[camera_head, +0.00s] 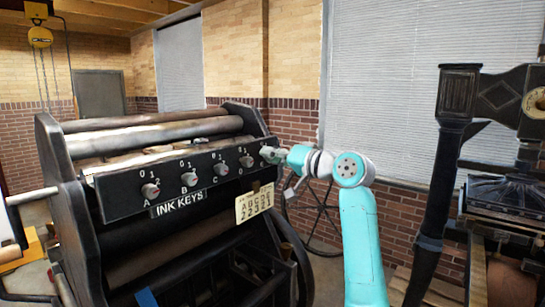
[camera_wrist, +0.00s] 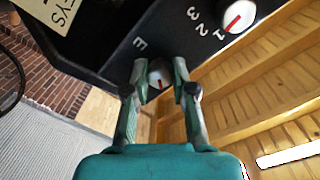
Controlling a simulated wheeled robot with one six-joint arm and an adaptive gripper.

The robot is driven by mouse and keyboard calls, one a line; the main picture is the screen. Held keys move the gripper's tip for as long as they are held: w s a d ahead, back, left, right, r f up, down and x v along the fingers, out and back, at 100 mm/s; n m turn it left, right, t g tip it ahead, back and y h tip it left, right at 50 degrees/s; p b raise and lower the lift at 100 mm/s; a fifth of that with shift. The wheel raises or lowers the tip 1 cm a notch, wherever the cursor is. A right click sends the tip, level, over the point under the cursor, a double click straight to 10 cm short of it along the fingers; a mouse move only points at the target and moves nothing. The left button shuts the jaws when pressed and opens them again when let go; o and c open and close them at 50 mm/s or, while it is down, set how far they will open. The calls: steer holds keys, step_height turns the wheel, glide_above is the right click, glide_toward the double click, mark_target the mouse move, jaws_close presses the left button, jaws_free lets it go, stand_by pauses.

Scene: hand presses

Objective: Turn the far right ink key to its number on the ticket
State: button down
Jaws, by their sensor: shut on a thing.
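The far right ink key, E (camera_wrist: 158,80), is a pale round knob with a red mark on the black panel (camera_head: 190,170). The letter E shows beside it in the wrist view; its scale numbers are hidden there. My gripper (camera_wrist: 160,72) is shut on this key, one finger on each side. In the head view my gripper (camera_head: 270,153) hides most of the key at the panel's right end. The cream ticket (camera_head: 254,203) hangs below the panel. Its letters seem to read A to E, with 2 2 3 2 1 under them, so 1 under E.
Key D (camera_wrist: 238,16) stands beside key E, with numbers 1, 2, 3 around it. Keys A (camera_head: 150,190), B (camera_head: 189,179) and C (camera_head: 220,169) lie further left. A spoked wheel (camera_head: 315,215) stands behind my arm. Another dark press (camera_head: 445,150) stands at right.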

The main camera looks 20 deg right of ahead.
steer(key=shift+m, duration=0.5)
steer(key=c, duration=1)
jaws_free()
steer(key=shift+o, duration=0.2)
steer(key=shift+s+d, duration=0.1)
steer(key=shift+d, duration=0.05)
steer(key=v, duration=1.1)
steer(key=shift+s+d, duration=0.2)
steer(key=shift+s, duration=0.1)
